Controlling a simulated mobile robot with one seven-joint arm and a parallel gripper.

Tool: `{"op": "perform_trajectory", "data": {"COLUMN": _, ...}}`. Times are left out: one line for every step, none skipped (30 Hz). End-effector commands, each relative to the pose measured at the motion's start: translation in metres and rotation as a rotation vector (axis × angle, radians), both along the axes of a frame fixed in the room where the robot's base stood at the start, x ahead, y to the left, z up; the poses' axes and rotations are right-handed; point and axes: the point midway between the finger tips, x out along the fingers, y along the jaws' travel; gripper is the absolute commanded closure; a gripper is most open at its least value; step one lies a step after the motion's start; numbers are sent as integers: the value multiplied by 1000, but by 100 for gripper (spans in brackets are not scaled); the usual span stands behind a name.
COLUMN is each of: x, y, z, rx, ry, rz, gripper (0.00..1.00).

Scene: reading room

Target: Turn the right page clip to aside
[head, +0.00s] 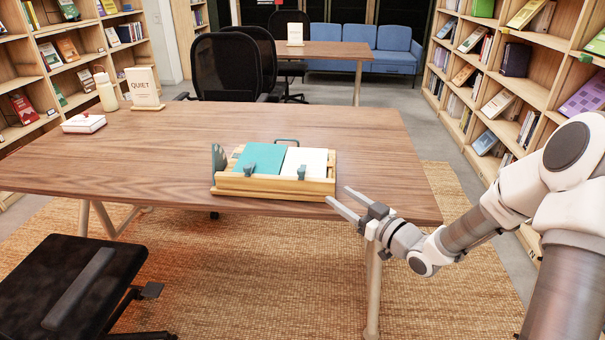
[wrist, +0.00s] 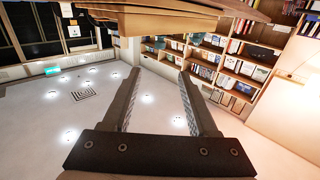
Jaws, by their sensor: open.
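A wooden book stand (head: 235,187) sits near the front edge of the table in the head view. It holds a flat open book with a teal left side (head: 262,157) and a white right page (head: 306,158). The right page clip (head: 301,172) is a small blue-grey piece upright at the stand's front ledge, at the lower edge of the white page. A similar left clip (head: 249,170) stands at the teal side. My gripper (head: 338,194) is open and empty, right of the stand and apart from it, by the table's front edge. Its spread fingers (wrist: 158,80) show in the wrist view.
The brown table (head: 160,155) is clear around the stand. A white box (head: 84,123), a bottle (head: 106,92) and a QUIET sign (head: 143,86) stand at its left end. A black chair (head: 227,65) is behind it, a dark seat (head: 70,285) in front.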

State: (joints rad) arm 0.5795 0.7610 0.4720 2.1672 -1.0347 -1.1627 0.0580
Motion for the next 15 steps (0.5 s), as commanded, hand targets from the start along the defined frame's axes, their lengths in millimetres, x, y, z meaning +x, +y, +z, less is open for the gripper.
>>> {"op": "perform_trajectory", "data": {"x": 6, "y": 6, "z": -1, "rx": 0, "ry": 0, "rz": 2, "gripper": 41}}
{"op": "perform_trajectory", "data": {"x": 10, "y": 10, "z": -1, "rx": 0, "ry": 0, "rz": 2, "gripper": 41}}
{"op": "perform_trajectory", "data": {"x": 15, "y": 16, "z": -1, "rx": 1, "ry": -1, "rz": 3, "gripper": 41}}
{"op": "perform_trajectory", "data": {"x": 20, "y": 20, "z": -2, "rx": 0, "ry": 0, "rz": 2, "gripper": 41}}
{"op": "perform_trajectory", "data": {"x": 25, "y": 25, "z": -2, "rx": 0, "ry": -1, "rz": 2, "gripper": 41}}
{"op": "perform_trajectory", "data": {"x": 31, "y": 31, "z": -2, "rx": 0, "ry": 0, "rz": 3, "gripper": 41}}
{"op": "perform_trajectory", "data": {"x": 36, "y": 35, "z": -2, "rx": 0, "ry": 0, "rz": 1, "gripper": 41}}
{"op": "perform_trajectory", "data": {"x": 41, "y": 40, "z": -2, "rx": 0, "ry": 0, "rz": 1, "gripper": 41}}
{"op": "perform_trajectory", "data": {"x": 48, "y": 46, "z": -2, "rx": -1, "ry": 0, "rz": 2, "gripper": 41}}
{"op": "perform_trajectory", "data": {"x": 52, "y": 51, "z": -2, "rx": -1, "ry": -1, "rz": 1, "gripper": 41}}
{"op": "perform_trajectory", "data": {"x": 57, "y": 56, "z": -2, "rx": 0, "ry": 0, "rz": 1, "gripper": 41}}
{"op": "perform_trajectory", "data": {"x": 64, "y": 61, "z": -2, "rx": -1, "ry": -1, "rz": 1, "gripper": 41}}
{"op": "perform_trajectory", "data": {"x": 69, "y": 66, "z": -2, "rx": -1, "ry": -1, "rz": 1, "gripper": 41}}
{"op": "perform_trajectory", "data": {"x": 73, "y": 70, "z": -2, "rx": -1, "ry": 0, "rz": 1, "gripper": 41}}
{"op": "perform_trajectory", "data": {"x": 80, "y": 76, "z": -2, "rx": 1, "ry": 1, "rz": 0, "gripper": 41}}
